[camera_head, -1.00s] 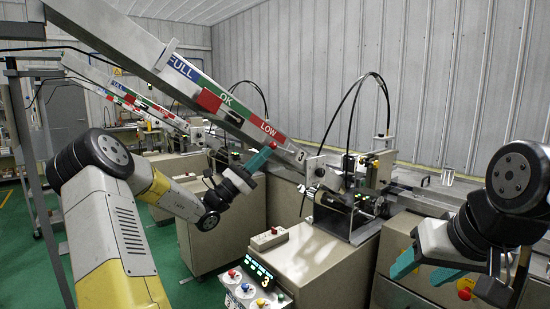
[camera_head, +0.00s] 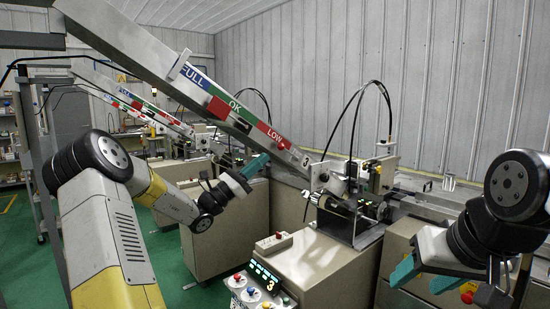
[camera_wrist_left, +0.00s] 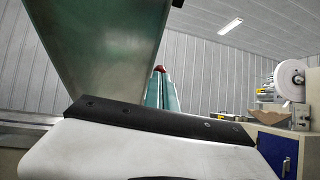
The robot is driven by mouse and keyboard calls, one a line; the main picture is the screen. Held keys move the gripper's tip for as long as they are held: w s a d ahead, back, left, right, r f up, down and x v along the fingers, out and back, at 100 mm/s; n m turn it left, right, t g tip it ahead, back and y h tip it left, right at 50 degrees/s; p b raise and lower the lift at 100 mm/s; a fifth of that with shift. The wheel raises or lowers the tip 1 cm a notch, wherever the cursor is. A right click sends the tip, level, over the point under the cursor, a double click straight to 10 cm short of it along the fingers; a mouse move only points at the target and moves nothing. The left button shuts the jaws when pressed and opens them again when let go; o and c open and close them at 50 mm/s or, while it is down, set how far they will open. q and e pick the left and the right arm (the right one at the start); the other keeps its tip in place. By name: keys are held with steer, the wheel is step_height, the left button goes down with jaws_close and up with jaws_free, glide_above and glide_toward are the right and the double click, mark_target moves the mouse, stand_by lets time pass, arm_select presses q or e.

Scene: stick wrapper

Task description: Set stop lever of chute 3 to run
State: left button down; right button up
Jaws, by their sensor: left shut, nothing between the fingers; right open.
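Chute 3 (camera_head: 186,81) is a sloping metal channel with blue FULL, green OK and red LOW bands and a number 3 near its lower end. It leads down to a wrapper machine (camera_head: 350,200). My left gripper (camera_head: 259,161) is shut and empty, its teal fingers just below the LOW band. The left wrist view shows its fingers (camera_wrist_left: 161,92) together, with a small red thing (camera_wrist_left: 159,69) at their tips; I cannot tell whether it is the stop lever's knob. My right gripper (camera_head: 424,277) is open and empty at the right.
A control panel (camera_head: 262,285) with coloured knobs and a display reading 3 stands below. A small box with a red button (camera_head: 273,242) sits on the beige cabinet. Similar chutes (camera_head: 130,98) stand behind at left. Green floor is free at left.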

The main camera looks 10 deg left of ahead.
arm_select(q)
steer(key=r+v, duration=0.1)
steer(key=v, duration=0.9)
steer(key=s+d+f+m+g, duration=0.1)
steer(key=s+d+m+g, duration=0.3)
steer(key=d+m+g, duration=0.65)
steer(key=s+d+f+m+g+y, duration=0.2)
steer(key=s+d+y, duration=0.1)
steer(key=s+d, duration=0.3)
steer(key=s+d+f+m+g+y, duration=0.2)
steer(key=s+d+f+g, duration=0.1)
steer(key=s+d, duration=0.35)
steer(key=s+a+f+m+y, duration=0.2)
steer(key=s+m+y, duration=0.3)
steer(key=s+y, duration=0.25)
steer(key=s+a+r+m+t+y, duration=0.2)
steer(key=s+a+m+t+y, duration=0.1)
steer(key=s+a+m+t, duration=0.1)
steer(key=shift+s+a+r+m+t+y, duration=0.3)
steer(key=shift+a+m+t, duration=0.25)
steer(key=shift+a+m, duration=0.8)
